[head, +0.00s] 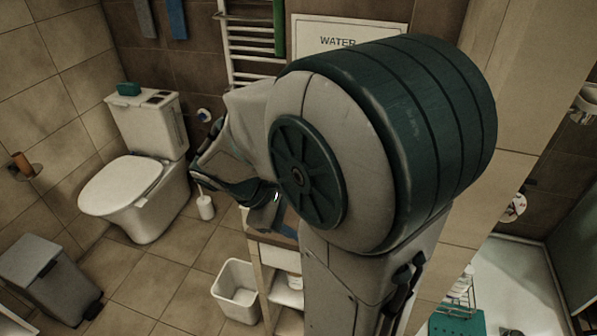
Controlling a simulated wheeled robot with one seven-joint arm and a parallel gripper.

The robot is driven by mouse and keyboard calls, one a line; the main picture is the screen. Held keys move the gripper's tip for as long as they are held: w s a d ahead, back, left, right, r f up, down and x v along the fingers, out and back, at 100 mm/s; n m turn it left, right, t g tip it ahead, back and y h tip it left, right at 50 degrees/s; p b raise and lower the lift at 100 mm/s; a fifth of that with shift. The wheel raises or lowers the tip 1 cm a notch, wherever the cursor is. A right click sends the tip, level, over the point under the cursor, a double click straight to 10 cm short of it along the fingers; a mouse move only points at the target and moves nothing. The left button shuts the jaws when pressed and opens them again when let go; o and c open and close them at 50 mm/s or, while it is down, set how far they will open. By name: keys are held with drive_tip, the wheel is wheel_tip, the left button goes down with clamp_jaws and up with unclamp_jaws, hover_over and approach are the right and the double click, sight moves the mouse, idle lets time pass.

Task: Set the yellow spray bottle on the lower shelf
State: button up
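My arm's large grey and dark green joint fills the middle of the head view. Beyond it, smaller parts of my arm reach toward a narrow shelf unit (257,275); what seems to be my gripper (265,212) is above its top, mostly hidden, so its opening and any held thing cannot be made out. I do not see the yellow spray bottle. The shelf unit is pale, partly covered by my arm, with a lower shelf (288,297) inside. A small white container (295,281) stands on that shelf.
A white bin (237,290) stands on the tiled floor left of the shelf unit. A toilet (140,190), a toilet brush (205,207) and a grey pedal bin (45,277) are farther left. A shower tray (515,285) lies at right. Floor between toilet and bins is clear.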

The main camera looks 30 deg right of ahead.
drive_tip(key=w+d+f+n+t+h+b, duration=0.1)
drive_tip(key=w+d+f+n+h+b, duration=0.1)
drive_tip(key=w+n+h, duration=0.35)
drive_tip(key=w+d+f+n+h+b, duration=0.1)
drive_tip(key=w+d+f+n+h, duration=0.1)
drive_tip(key=w+n+h, duration=0.4)
drive_tip(key=shift+m+t+y, duration=0.3)
drive_tip(key=shift+m+y, duration=0.05)
drive_tip(key=shift+m, duration=0.5)
drive_tip(key=d+p, duration=0.2)
drive_tip(key=d, duration=1.1)
drive_tip(key=shift+d, duration=0.25)
clamp_jaws()
